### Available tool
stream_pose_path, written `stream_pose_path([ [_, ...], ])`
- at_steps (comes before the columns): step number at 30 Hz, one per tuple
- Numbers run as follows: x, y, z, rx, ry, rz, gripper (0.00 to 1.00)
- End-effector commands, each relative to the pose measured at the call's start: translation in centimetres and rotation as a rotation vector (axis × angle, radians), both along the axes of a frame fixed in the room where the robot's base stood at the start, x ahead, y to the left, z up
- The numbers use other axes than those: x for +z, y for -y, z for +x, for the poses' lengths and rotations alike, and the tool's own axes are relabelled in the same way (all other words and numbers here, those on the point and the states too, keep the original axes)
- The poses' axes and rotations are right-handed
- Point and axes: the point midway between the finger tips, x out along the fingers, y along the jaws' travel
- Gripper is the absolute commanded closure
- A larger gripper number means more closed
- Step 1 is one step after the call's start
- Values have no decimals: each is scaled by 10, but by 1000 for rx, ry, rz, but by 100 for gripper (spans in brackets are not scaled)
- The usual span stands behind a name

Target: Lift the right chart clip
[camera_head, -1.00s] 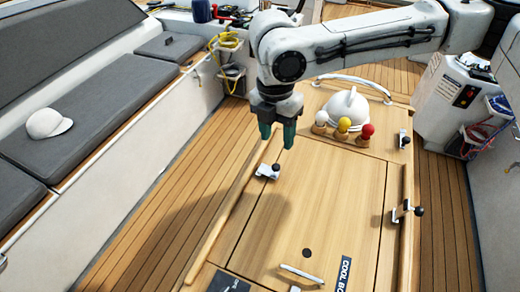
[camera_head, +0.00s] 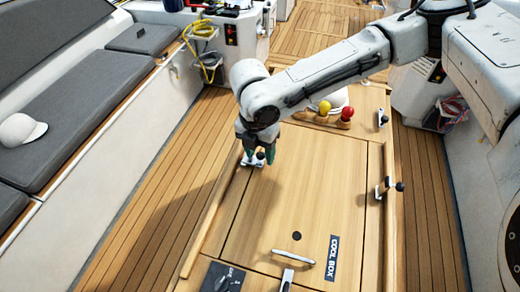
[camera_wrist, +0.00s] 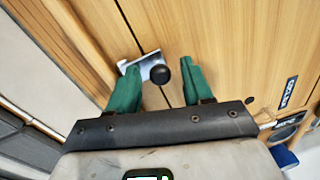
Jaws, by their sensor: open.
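A small metal clip with a black knob (camera_wrist: 161,73) sits on the left edge of the wooden table top; it also shows in the head view (camera_head: 249,161), partly covered by my fingers. My gripper (camera_wrist: 160,70) is open, its two green fingers on either side of the knob. In the head view my gripper (camera_head: 259,157) points down at this clip. I cannot tell whether the fingers touch it. A similar clip with a dark knob (camera_head: 386,187) is on the table's right edge. The frames do not show which one is called the right chart clip.
Another small fitting (camera_head: 382,118) is at the far right of the top. A red-topped peg (camera_head: 347,114) and a yellow-topped peg (camera_head: 325,107) stand behind my arm. A handle (camera_head: 293,257) is near the front. A white cap (camera_head: 21,130) lies on the left bench.

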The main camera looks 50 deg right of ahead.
Motion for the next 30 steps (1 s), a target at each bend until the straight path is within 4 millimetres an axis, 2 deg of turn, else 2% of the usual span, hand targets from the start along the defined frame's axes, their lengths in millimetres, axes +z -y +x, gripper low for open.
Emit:
stream_pose_path([
  [7, 0, 0, 0, 0, 0, 0, 51],
  [22, 0, 0, 0, 0, 0, 0, 99],
  [30, 1, 0, 1, 0, -11, -5, 100],
])
